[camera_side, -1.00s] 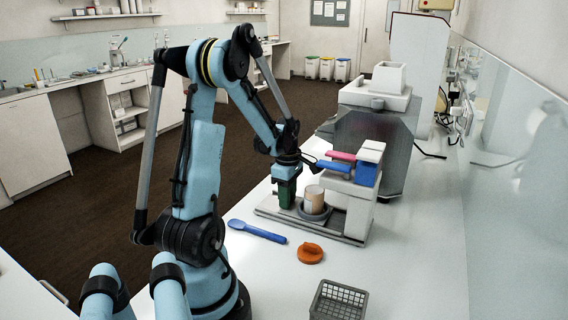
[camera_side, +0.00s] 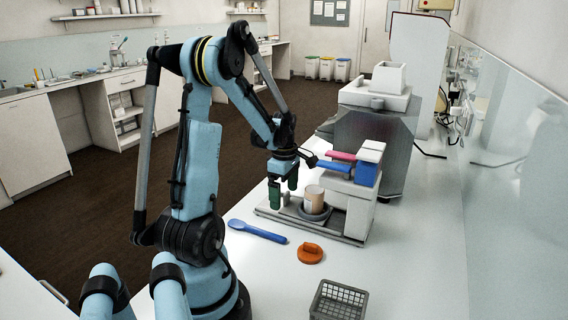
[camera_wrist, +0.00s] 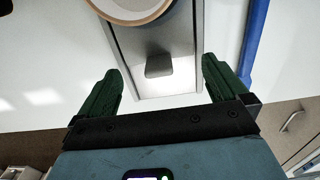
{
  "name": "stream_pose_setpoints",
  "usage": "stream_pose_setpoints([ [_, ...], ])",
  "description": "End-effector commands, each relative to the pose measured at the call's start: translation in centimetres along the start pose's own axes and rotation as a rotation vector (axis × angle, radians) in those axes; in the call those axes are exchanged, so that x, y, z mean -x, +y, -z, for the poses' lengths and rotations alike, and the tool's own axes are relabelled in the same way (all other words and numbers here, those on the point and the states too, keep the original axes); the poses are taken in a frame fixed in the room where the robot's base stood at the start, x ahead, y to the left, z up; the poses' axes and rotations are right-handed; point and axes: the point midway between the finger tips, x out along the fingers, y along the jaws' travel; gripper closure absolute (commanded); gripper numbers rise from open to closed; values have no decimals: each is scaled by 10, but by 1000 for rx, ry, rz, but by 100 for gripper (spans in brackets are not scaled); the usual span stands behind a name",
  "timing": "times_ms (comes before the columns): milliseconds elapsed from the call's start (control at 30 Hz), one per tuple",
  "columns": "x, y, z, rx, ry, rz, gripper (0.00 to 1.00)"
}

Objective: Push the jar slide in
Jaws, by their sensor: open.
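The jar (camera_side: 314,198) is tan with a pale rim and stands upright in a grey round holder (camera_side: 326,216) on the mill's flat base. Part of its rim (camera_wrist: 128,17) shows at the top of the wrist view. A small grey tab (camera_wrist: 159,66) sits on the metal track in front of the jar; it appears to be the slide's handle. My gripper (camera_side: 284,192) has green fingers and is on the left of the jar, above the track's near end. In the wrist view, the open, empty fingers (camera_wrist: 160,76) straddle the track, with the tab between and beyond their tips.
The mill (camera_side: 368,140) stands behind the jar, with pink (camera_side: 341,156) and blue (camera_side: 334,166) levers above it. A blue spoon (camera_side: 258,232), an orange lid (camera_side: 310,253) and a grey basket (camera_side: 338,300) lie in front. The right side of the counter is clear.

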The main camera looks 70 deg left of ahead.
Motion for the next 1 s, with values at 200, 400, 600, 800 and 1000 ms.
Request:
stream_pose_setpoints([
  [200,13,0,11,2,0,0,0],
  [400,24,0,20,2,0,0,0],
  [600,34,0,28,2,0,0,0],
  [800,37,0,30,1,0,0,0],
  [1000,37,0,30,-3,1,0,0],
])
